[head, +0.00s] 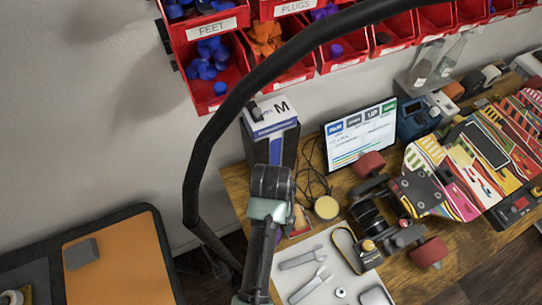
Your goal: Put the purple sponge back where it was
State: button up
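I cannot make out a purple sponge in the head view. A small grey block (81,253) lies on the orange mat (125,270) at the lower left; its colour reads as grey, not purple. My arm rises from the bottom centre over the left end of the wooden workbench (238,190). My gripper's fingers do not show, so I cannot see whether it holds anything. My arm hides part of the bench, where a small orange and purplish patch (300,219) shows just right of it.
Red bins (222,88) hang above the bench. A box marked M (272,118), a screen (361,133), a yellow round tin (326,207), a skateboard truck with red wheels (369,165) and colourful decks (465,160) crowd it. A light mat (333,262) holds wrenches (308,287).

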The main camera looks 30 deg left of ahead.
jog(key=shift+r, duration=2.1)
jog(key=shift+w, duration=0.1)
